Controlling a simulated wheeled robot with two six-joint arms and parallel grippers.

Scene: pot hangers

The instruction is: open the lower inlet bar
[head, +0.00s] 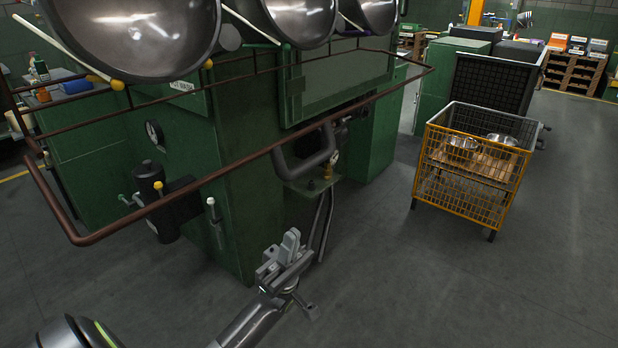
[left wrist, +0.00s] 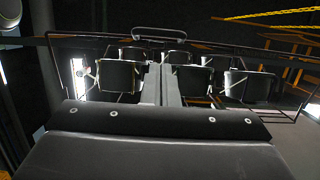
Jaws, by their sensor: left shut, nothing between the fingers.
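The green machine (head: 225,150) carries a brown-red tubular rail (head: 250,158) around its front; the rail's lower front bar runs from lower left to upper right. I cannot tell for sure whether this is the lower inlet bar. My left gripper (head: 290,245) is shut and empty. My right gripper is not in view.
Large shiny metal pots (head: 140,35) hang above the rail. A valve with a yellow knob (head: 158,186) and pipes (head: 310,160) stick out from the machine. A yellow wire cart (head: 470,165) with metal bowls stands at right. The floor (head: 430,290) in front is clear.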

